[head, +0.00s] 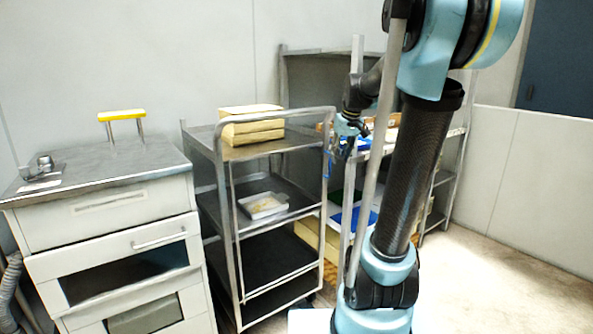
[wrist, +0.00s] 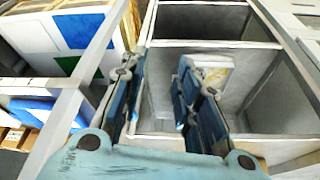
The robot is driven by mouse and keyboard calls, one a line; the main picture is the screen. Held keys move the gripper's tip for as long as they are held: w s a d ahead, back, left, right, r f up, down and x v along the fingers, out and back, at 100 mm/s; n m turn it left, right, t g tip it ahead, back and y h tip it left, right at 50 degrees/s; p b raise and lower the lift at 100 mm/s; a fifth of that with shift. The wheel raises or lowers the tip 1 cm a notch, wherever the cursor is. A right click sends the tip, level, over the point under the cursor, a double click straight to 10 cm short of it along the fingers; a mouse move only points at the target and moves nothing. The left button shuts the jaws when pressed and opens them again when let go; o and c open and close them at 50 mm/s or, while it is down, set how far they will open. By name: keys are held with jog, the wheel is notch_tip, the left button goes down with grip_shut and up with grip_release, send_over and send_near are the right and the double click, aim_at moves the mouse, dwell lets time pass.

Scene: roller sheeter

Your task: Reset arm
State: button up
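My gripper (wrist: 160,100) shows in the wrist view with its two blue fingers spread apart, and nothing sits between them. In the head view my gripper (head: 348,140) hangs beside the right side of the metal cart (head: 228,200), partly hidden by a grey upright of mine. My light-blue and black arm stands on the right of the head view and covers part of the shelf behind it. In the wrist view a white tray (wrist: 212,68) lies beyond the fingers, inside a grey compartment.
The cart holds stacked yellowish blocks (head: 250,126) on top and a small tray (head: 263,206) on its middle shelf. A grey drawer cabinet (head: 105,225) with a yellow-topped stand (head: 122,117) is at the left. A shelf (head: 450,150) stands behind my arm. The floor at right is clear.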

jog(key=s+f+m, duration=0.1)
jog(key=s+f, duration=0.5)
jog(key=s, duration=0.4)
jog(key=s+d+f+m+g+h, duration=0.1)
jog(key=s+f, duration=0.5)
jog(key=s, duration=0.3)
jog(key=s+f+m, duration=0.1)
jog(key=s+f, duration=0.5)
jog(key=s, duration=0.4)
jog(key=shift+s+d+f+g, duration=0.15)
jog(key=shift+s+f+g, duration=0.1)
jog(key=shift+s+g, duration=0.1)
